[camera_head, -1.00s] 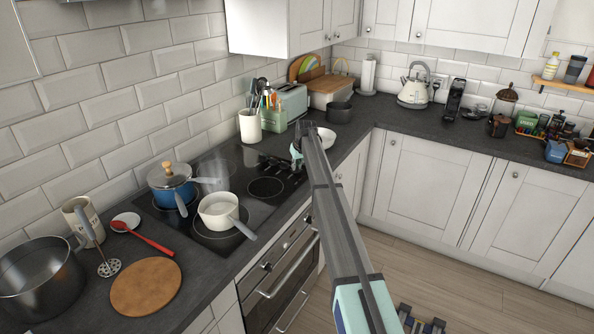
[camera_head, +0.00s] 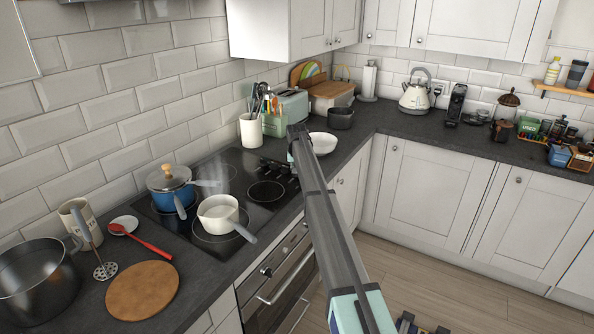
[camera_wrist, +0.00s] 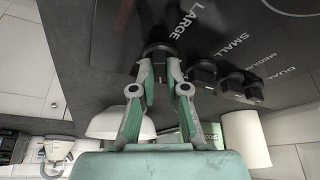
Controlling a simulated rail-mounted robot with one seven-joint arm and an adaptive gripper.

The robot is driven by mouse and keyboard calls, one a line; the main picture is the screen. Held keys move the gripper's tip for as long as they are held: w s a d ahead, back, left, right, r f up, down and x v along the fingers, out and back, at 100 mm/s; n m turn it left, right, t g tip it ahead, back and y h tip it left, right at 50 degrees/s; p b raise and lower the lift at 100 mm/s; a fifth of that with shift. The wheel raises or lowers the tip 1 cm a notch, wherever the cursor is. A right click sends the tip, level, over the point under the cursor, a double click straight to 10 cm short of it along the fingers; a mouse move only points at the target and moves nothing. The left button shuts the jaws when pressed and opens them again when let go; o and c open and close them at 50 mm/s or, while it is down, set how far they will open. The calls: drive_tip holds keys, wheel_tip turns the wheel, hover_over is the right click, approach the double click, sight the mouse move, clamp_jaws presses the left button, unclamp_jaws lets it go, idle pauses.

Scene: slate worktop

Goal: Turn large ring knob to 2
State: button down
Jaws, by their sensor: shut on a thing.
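The slate hob's control knobs sit in a row at its far end. In the wrist view the dark large ring knob (camera_wrist: 158,48) is next to the printed word LARGE. My gripper (camera_wrist: 159,64) has both fingers closed around this knob, one on each side. The knob's pointer and number marks cannot be read. In the head view my gripper (camera_head: 297,145) reaches the far right end of the hob (camera_head: 240,160), and my arm hides the gripped knob.
Other knobs (camera_wrist: 228,82) stand close beside the gripped one. A white bowl (camera_head: 323,143) is just behind my gripper. A cream saucepan (camera_head: 218,213) and a blue pot (camera_head: 170,188) stand on the hob. A utensil crock (camera_head: 250,130) is beyond it.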

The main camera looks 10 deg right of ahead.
drive_tip(key=c, duration=1.2)
unclamp_jaws()
drive_tip(key=shift+r, duration=0.1)
drive_tip(key=v, duration=1.2)
drive_tip(key=shift+w, duration=0.1)
